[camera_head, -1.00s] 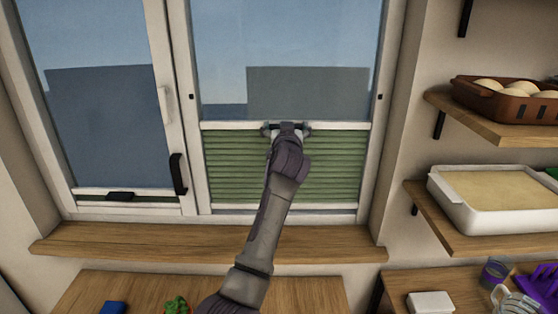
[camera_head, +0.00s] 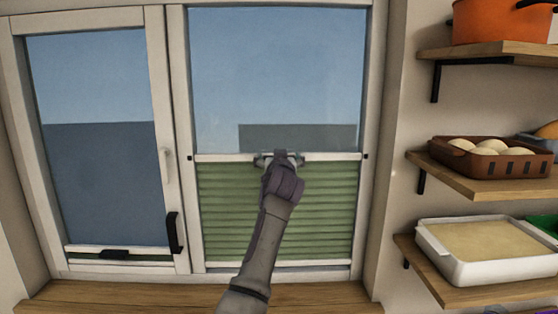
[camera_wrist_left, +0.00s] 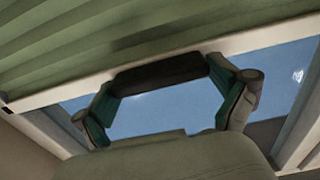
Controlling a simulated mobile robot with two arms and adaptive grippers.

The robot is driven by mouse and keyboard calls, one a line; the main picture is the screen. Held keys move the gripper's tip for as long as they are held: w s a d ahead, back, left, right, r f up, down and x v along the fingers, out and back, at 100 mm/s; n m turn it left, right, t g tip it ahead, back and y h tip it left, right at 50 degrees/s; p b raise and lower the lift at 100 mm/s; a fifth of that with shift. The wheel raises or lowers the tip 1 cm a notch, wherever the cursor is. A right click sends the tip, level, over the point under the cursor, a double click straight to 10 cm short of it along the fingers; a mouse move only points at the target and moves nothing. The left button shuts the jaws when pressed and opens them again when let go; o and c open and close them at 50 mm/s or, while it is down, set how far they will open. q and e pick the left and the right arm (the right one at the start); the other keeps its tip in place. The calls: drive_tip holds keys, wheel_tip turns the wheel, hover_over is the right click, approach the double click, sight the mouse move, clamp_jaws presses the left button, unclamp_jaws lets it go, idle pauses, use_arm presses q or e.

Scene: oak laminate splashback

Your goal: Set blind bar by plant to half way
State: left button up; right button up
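The right window has a green pleated blind (camera_head: 225,215) that fills its lower part, topped by a white bar (camera_head: 335,156). The bar stands a little below mid-height of the window as seen in the head view. My left gripper (camera_head: 280,158) is at the middle of this bar. In the left wrist view, its fingers (camera_wrist_left: 160,85) close on the two ends of the bar's dark handle (camera_wrist_left: 158,70). The left window's blind bar (camera_head: 85,251) with a dark handle (camera_head: 115,254) sits low, near its sill. No plant and no right gripper are in view.
A wooden sill (camera_head: 120,296) runs below the windows. A black window handle (camera_head: 174,233) sticks out left of my arm. Wall shelves at the right hold an orange pot (camera_head: 495,20), a brown basket of buns (camera_head: 500,160) and a white tray (camera_head: 455,270).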

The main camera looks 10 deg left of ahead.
use_arm(q)
drive_tip(key=shift+w+f, duration=0.1)
drive_tip(key=shift+s+d+f, duration=0.1)
drive_tip(key=shift+s+d, duration=0.1)
drive_tip(key=shift+s, duration=0.4)
drive_tip(key=v, duration=1)
drive_tip(key=shift+s, duration=0.4)
